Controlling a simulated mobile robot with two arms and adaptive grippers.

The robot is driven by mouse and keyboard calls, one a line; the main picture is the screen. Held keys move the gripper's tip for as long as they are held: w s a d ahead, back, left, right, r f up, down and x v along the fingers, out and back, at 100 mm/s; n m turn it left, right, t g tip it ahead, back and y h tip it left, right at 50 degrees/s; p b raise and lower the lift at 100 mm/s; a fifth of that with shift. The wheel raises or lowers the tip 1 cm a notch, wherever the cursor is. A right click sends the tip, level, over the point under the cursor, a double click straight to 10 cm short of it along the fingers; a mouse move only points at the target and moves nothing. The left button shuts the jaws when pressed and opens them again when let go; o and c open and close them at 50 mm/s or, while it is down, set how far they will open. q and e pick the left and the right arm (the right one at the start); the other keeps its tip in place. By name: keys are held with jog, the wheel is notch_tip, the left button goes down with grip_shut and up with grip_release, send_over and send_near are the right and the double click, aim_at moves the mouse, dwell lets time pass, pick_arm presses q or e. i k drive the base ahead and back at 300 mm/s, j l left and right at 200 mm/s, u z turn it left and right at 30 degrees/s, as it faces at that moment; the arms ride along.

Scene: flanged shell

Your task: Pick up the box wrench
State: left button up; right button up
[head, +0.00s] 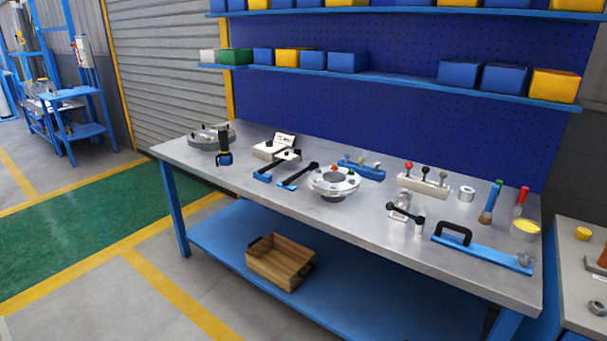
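Two long black-handled tools lie side by side on the grey workbench (345,226), left of the flanged shell. One tool (298,177) has a thin blue end and lies slanted beside the shell. The other tool (276,166) lies left of it, with a blue block at its near end. Either may be the box wrench; they are too small to tell. The round silver flanged shell (333,181) stands at the bench's middle, with small coloured knobs on top. Neither of my grippers is in view.
A drill-like tool (223,146) and a round flanged part (207,138) stand at the left. A blue plate with a black handle (480,250) lies at the right. A wooden crate (281,262) sits on the lower shelf. The bench's front left is clear.

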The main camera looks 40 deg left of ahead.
aim_at(312, 166)
jog(key=u, duration=1.7)
jog(key=i+l+u, duration=0.1)
jog(key=i, duration=0.45)
jog(key=i+l+u, duration=0.1)
jog(key=i+l, duration=0.15)
jog(key=i, duration=0.25)
jog(key=i+l+u, duration=0.1)
jog(key=i+l, duration=0.15)
jog(key=i, duration=0.25)
jog(key=i+j+z, duration=0.25)
